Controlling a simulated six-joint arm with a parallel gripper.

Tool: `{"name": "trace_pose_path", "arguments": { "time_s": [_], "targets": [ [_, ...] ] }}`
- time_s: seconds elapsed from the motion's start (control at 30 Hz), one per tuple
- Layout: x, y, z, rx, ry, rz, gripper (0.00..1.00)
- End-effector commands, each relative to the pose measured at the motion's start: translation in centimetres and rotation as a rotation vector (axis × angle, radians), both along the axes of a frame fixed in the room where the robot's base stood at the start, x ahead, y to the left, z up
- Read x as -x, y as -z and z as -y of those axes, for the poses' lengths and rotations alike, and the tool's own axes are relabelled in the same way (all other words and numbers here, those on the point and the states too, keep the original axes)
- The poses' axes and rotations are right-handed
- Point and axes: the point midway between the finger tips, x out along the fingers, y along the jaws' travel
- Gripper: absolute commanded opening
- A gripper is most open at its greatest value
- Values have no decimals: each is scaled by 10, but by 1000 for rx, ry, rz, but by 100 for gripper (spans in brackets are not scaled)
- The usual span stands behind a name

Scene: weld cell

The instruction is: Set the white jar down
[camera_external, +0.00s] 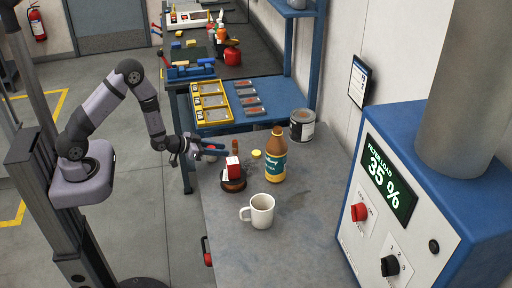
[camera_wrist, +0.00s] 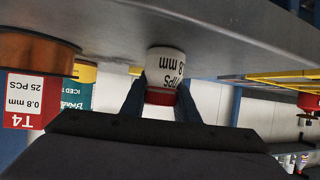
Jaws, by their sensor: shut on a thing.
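The white jar (camera_wrist: 165,65) has a red lid and black lettering. The wrist view shows it upside down, between the two dark fingers of my gripper (camera_wrist: 161,88). The fingers are shut on it near the lid. Its base is close to the grey bench top (camera_wrist: 225,48); I cannot tell whether they touch. In the external view my gripper (camera_external: 198,148) is at the left edge of the bench (camera_external: 305,215). The jar is small and mostly hidden there.
A red and white box (camera_external: 232,168) stands on a round brown base close to my gripper. A brown bottle (camera_external: 276,160), a white mug (camera_external: 260,212) and a paint can (camera_external: 302,126) stand farther right. Yellow trays (camera_external: 211,102) lie behind. The bench's front is clear.

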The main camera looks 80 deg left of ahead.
Motion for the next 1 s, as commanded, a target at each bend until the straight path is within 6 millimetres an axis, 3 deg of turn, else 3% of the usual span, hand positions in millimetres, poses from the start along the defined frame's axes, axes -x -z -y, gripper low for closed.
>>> {"name": "trace_pose_path", "arguments": {
  "time_s": [0.3, 0.57, 1.0],
  "targets": [
    [0, -2, 0, 0, 0, 1, 0],
    [-1, -16, 0, -2, 0, 4, 0],
    [-1, -71, 0, -2, 0, 6, 0]
  ]
}}
